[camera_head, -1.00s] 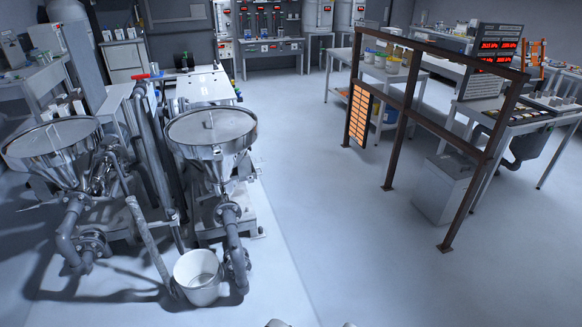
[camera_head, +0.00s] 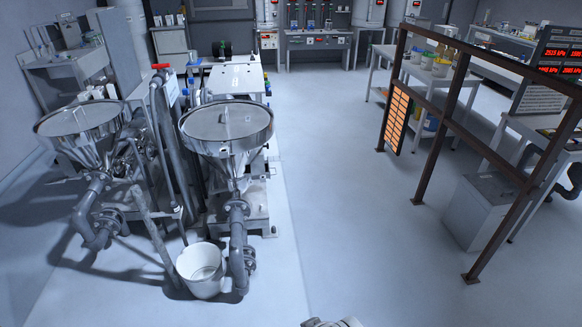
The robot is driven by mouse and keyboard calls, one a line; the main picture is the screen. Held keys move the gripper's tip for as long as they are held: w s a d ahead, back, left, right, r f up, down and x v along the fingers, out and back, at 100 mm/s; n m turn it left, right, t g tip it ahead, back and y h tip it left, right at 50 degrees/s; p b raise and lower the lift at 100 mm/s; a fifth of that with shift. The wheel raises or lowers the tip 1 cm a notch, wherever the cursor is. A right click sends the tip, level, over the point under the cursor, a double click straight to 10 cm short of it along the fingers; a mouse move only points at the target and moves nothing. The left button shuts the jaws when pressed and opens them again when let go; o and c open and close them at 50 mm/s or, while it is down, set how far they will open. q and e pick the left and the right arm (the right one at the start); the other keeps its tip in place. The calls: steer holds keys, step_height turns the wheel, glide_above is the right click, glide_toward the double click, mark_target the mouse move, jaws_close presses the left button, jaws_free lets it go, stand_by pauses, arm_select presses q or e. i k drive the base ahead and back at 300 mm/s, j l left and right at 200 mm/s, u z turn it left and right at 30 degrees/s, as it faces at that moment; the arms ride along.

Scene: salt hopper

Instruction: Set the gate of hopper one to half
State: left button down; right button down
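Two steel hoppers stand at the left of the head view, each a wide cone with a lid and grey pipework below. One hopper (camera_head: 82,122) is at the far left and the other hopper (camera_head: 226,128) is nearer the middle. I cannot read which of them is hopper one. A lever with a red handle (camera_head: 161,67) rises behind and between them. The gates and their settings cannot be made out at this distance. Only a small pale part of my own body shows at the bottom edge. Neither gripper is in view.
A white bucket (camera_head: 201,270) stands on the floor before the nearer hopper. A brown metal rail frame (camera_head: 432,152) with an orange panel (camera_head: 397,117) bars the right side. A grey box (camera_head: 482,208) stands behind it. The floor between hoppers and frame is clear.

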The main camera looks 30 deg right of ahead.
mark_target(267, 169)
steer(key=l, duration=1.1)
steer(key=l+z, duration=0.15)
steer(key=l, duration=1)
steer(key=i+z, duration=0.15)
steer(key=i, duration=0.6)
steer(key=i+j+z, duration=0.15)
steer(key=i, duration=0.55)
steer(key=i+j+z, duration=0.1)
steer(key=i, duration=0.65)
